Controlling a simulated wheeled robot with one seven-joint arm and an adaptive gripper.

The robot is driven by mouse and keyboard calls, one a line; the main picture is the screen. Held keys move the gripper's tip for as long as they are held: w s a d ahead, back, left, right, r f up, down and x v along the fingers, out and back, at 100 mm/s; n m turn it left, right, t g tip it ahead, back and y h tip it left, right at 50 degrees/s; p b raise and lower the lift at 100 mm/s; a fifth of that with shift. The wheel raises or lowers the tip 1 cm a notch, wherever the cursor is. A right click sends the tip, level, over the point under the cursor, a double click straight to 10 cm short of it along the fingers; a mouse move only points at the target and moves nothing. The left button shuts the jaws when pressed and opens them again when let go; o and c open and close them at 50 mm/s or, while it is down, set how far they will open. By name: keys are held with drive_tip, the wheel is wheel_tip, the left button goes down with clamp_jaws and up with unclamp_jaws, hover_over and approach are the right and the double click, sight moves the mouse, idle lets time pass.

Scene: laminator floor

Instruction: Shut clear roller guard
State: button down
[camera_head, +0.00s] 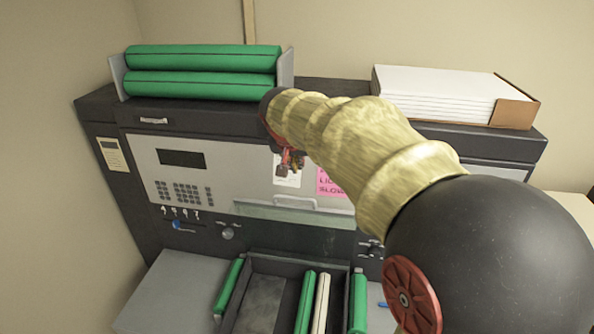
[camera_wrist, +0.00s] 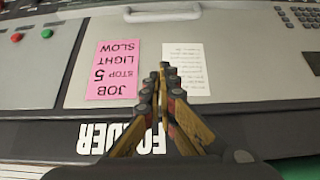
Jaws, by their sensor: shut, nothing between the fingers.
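The clear roller guard (camera_head: 290,214) shows in the head view as a see-through panel with a pale greenish edge. It lies across the machine front, above the lower roller bay. A pale bar handle (camera_head: 295,202) is close above that edge; a handle also shows at the top of the wrist view (camera_wrist: 162,14). How far the guard stands open is hard to tell. My gripper (camera_head: 290,165) is shut and empty, above and apart from the handle, by the paper notes. In the wrist view its fingertips (camera_wrist: 165,68) meet over the grey panel.
Green rollers (camera_head: 200,72) lie in a rack on top, left of my arm. A paper stack (camera_head: 440,92) is at top right. Below, a dark tray (camera_head: 258,300) stands among more rollers. A pink note (camera_wrist: 113,70) and keypad (camera_head: 183,193) are on the panel.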

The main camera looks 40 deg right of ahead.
drive_tip(key=p+x, duration=0.1)
drive_tip(key=x, duration=0.8)
drive_tip(key=shift+f, duration=0.2)
drive_tip(key=s+a, duration=0.1)
drive_tip(key=s+a+f, duration=0.1)
drive_tip(key=a, duration=0.1)
drive_tip(key=shift+s+f+p, duration=0.1)
drive_tip(key=shift+s+p, duration=0.1)
drive_tip(key=shift+p, duration=0.15)
drive_tip(key=shift+s, duration=0.1)
